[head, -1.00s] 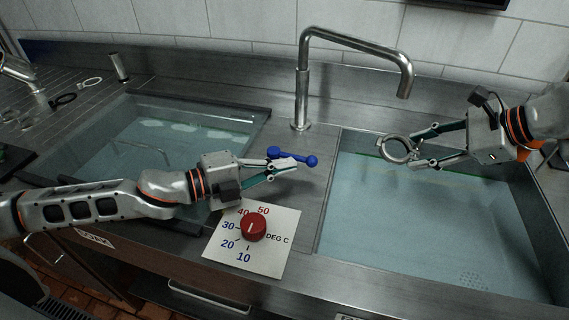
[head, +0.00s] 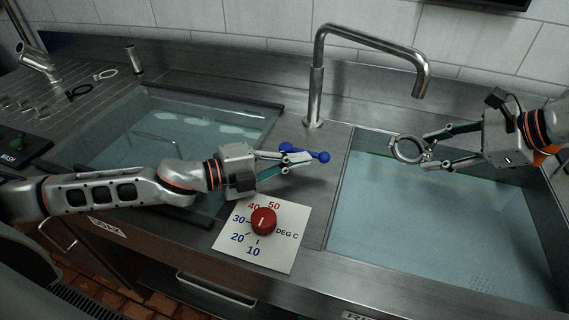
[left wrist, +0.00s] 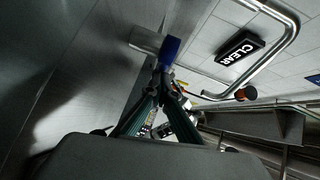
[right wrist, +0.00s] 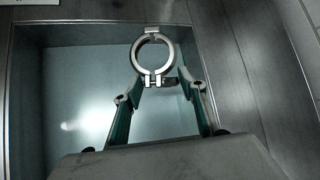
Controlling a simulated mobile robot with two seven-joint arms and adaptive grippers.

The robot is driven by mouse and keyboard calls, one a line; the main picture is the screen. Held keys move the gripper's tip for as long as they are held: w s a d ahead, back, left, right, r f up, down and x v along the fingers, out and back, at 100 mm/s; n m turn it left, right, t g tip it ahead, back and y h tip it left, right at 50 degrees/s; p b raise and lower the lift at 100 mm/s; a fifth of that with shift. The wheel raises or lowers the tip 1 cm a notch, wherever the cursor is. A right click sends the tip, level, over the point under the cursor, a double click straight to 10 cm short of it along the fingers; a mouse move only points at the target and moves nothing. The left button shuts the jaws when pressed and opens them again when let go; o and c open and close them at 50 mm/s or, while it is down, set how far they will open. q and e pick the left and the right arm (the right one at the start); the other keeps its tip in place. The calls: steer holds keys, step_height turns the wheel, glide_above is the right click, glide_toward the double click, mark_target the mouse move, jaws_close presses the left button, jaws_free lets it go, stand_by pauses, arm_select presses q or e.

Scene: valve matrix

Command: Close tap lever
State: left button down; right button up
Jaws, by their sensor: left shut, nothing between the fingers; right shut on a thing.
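The blue tap lever (head: 320,155) lies on the steel strip between the two basins, in front of the tall tap (head: 318,90). My left gripper (head: 300,159) is shut and empty, with its fingertips right at the near side of the lever. In the left wrist view the closed tips (left wrist: 164,76) sit just below the lever's blue end (left wrist: 171,48); whether they touch is unclear. My right gripper (head: 432,152) is shut on a metal ring clamp (head: 397,152) above the right basin. The clamp (right wrist: 136,52) also shows in the right wrist view, held at its lugs.
A red temperature knob (head: 264,221) on a white dial plate (head: 285,255) stands close below my left gripper. The right basin (head: 400,240) and left basin (head: 150,115) hold water.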

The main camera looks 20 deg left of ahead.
arm_select(q)
steer(key=shift+s, duration=0.15)
arm_select(e)
steer(key=shift+w+f, duration=0.1)
arm_select(q)
steer(key=s, duration=0.1)
steer(key=s+a, duration=0.1)
steer(key=s, duration=0.1)
steer(key=s+a+r, duration=0.1)
steer(key=s, duration=0.1)
steer(key=shift+s, duration=0.2)
steer(key=shift+v, duration=3.55)
steer(key=shift+s+d+r, duration=0.1)
steer(key=shift+s, duration=0.15)
steer(key=shift+r, duration=0.25)
arm_select(e)
steer(key=s+d, duration=0.4)
steer(key=s, duration=0.2)
steer(key=shift+s+d, duration=0.25)
steer(key=shift+d, duration=0.15)
